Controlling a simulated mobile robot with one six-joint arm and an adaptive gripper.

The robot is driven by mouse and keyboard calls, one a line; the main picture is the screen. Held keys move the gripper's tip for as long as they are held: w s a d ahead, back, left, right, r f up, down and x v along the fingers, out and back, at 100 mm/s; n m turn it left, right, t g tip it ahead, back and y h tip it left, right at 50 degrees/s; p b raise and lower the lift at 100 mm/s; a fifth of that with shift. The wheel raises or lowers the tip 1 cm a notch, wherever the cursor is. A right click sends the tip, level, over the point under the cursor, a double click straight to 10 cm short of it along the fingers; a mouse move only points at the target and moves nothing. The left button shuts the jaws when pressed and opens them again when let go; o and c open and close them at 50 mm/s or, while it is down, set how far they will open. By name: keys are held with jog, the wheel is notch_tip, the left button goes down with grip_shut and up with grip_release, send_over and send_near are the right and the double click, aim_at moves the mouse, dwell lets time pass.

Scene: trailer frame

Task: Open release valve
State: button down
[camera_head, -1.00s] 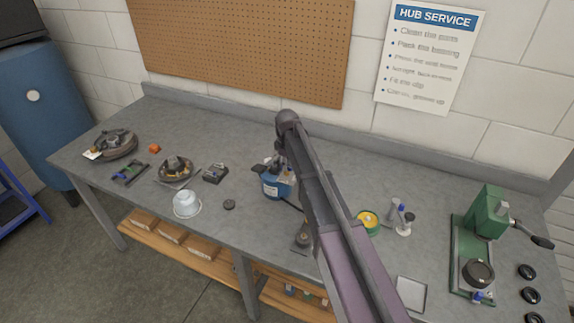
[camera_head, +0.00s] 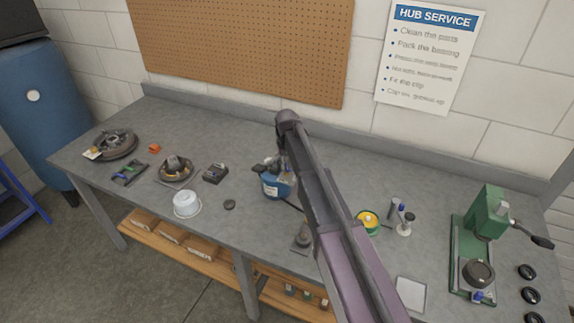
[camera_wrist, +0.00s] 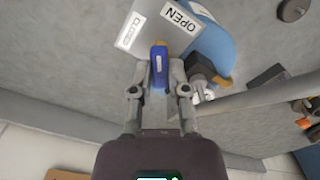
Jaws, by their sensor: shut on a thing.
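A small blue tank (camera_head: 275,188) stands on the workbench, partly covered by my arm; it also shows in the wrist view (camera_wrist: 219,50). A grey plate (camera_wrist: 146,29) beside it carries an OPEN label (camera_wrist: 180,18) and a CLOSED label (camera_wrist: 132,30). The lever's end lies below the plate in the wrist view, between the two labels. In the head view my arm hides most of the lever and fingers.
A white tub (camera_head: 187,204) and a dark puck (camera_head: 229,204) lie left of the tank. A yellow-green tin (camera_head: 367,222) and a green press (camera_head: 487,225) stand to the right. A dark fitting (camera_wrist: 201,70) sits close right of my fingers.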

jog(key=m, duration=0.7)
jog(key=shift+s, duration=0.1)
dwell(0.5)
jog(key=c, duration=0.6)
grip_release()
jog(key=shift+n, duration=0.4)
